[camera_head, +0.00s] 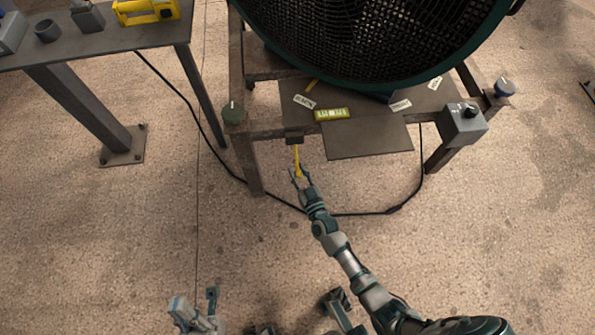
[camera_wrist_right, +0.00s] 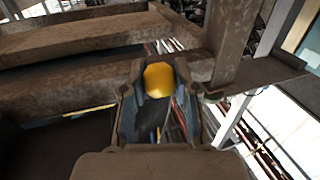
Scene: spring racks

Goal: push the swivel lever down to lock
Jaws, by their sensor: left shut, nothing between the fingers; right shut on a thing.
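The yellow swivel lever (camera_head: 297,157) points down from a dark bracket (camera_head: 294,138) on the front bar of the fan's metal frame. My right gripper (camera_head: 298,175) is shut on the lever's lower end. In the right wrist view the rounded yellow end of the lever (camera_wrist_right: 159,80) sits between the fingers of my right gripper (camera_wrist_right: 158,100), below a brown frame beam. The fingers hide part of the lever. My left gripper (camera_head: 197,312) is low at the bottom left, shut and empty, far from the lever.
A large round fan (camera_head: 370,35) with a dark mesh stands on the frame (camera_head: 265,130). A grey knob box (camera_head: 463,125) is on the frame's right. A black cable (camera_head: 350,214) lies on the floor. A side table (camera_head: 130,40) stands left.

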